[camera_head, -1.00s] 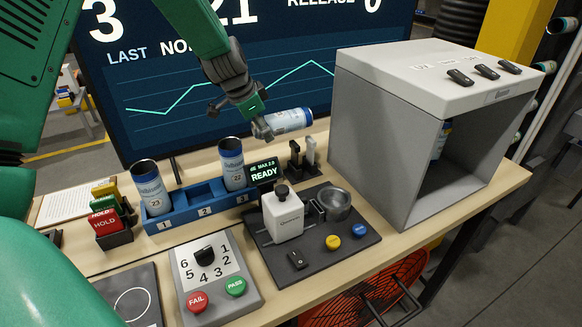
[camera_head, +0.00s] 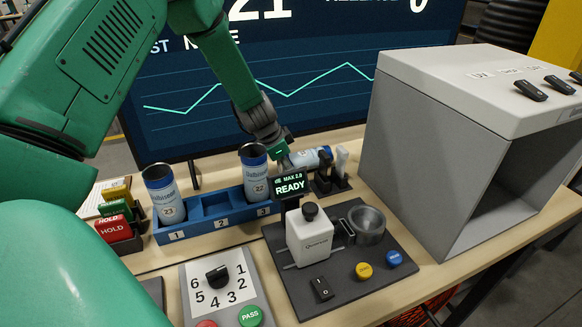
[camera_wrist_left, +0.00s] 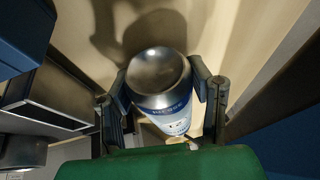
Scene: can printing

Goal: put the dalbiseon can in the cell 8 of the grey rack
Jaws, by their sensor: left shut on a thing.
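My left gripper (camera_head: 284,160) is shut on a white and blue can (camera_head: 306,158) behind the small READY display. The can lies tilted on its side in the head view. In the left wrist view the gripper (camera_wrist_left: 165,90) has a finger on either side of the can (camera_wrist_left: 160,80), with its bare metal end facing the camera. Two similar open cans stand upright in a blue rack (camera_head: 215,222): one can (camera_head: 164,196) in cell 1 and one can (camera_head: 255,174) in cell 3. Cell 2 is empty. No grey rack with a cell 8 is in view. My right gripper is not in view.
A black plate with a white device (camera_head: 309,235) and metal cup (camera_head: 366,222) is in front. A large grey box (camera_head: 420,130) stands right. A dial panel (camera_head: 226,285) and HOLD cards (camera_head: 113,228) are left. A dark screen (camera_head: 320,70) stands behind.

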